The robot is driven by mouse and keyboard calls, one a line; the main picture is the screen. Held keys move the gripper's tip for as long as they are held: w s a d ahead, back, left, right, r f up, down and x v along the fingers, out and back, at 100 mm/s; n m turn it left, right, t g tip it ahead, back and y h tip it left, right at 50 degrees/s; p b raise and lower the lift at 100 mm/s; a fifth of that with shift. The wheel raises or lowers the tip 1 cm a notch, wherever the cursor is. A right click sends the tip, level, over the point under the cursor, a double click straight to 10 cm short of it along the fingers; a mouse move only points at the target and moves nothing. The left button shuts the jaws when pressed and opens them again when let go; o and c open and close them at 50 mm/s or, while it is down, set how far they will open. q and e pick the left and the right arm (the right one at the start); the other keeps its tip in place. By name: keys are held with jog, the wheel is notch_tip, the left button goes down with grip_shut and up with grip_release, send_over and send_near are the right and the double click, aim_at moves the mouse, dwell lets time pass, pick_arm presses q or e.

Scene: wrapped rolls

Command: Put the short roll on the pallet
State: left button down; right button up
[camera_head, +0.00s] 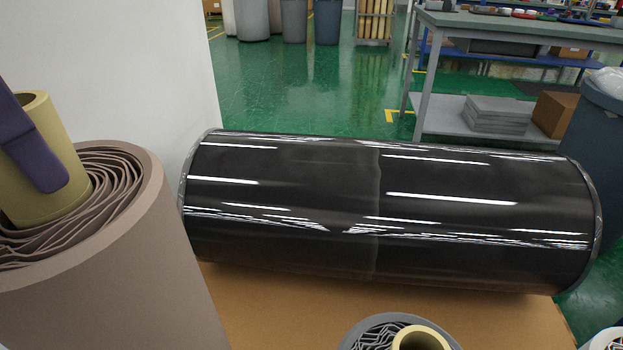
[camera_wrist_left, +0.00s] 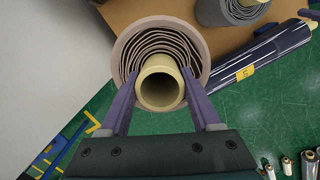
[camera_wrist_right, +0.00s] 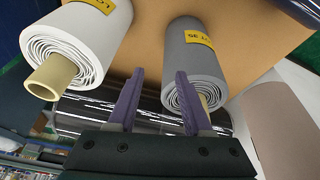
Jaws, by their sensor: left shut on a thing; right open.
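My left gripper (camera_head: 38,150) is shut on the pale yellow core (camera_head: 45,120) of a pinkish-brown roll (camera_head: 110,270). In the left wrist view, my left gripper (camera_wrist_left: 160,76) has one finger on each side of the core (camera_wrist_left: 160,104), inside the roll's ring of layers (camera_wrist_left: 122,58). In the right wrist view, my right gripper (camera_wrist_right: 158,74) is open and empty. Its right finger overlaps the end of a grey roll (camera_wrist_right: 195,55) with a yellow label. The pinkish-brown roll (camera_wrist_right: 280,125) also shows there at the right. I cannot clearly identify the pallet.
A glossy black roll (camera_head: 290,190) lies across the head view, beyond a tan surface (camera_head: 270,300). The grey roll (camera_head: 365,336) and a white roll (camera_head: 604,342) stand near me. A white wall (camera_head: 120,60) is at left. Open green floor (camera_head: 300,80) and a workbench (camera_head: 510,35) lie beyond.

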pick_arm(q)
jog(key=shift+f, duration=0.25)
notch_tip(320, 180, down, 20)
jog(key=b, duration=0.6)
jog(key=shift+r, duration=0.15)
jog(key=shift+f, duration=0.2)
jog(key=shift+c, duration=0.5)
grip_release()
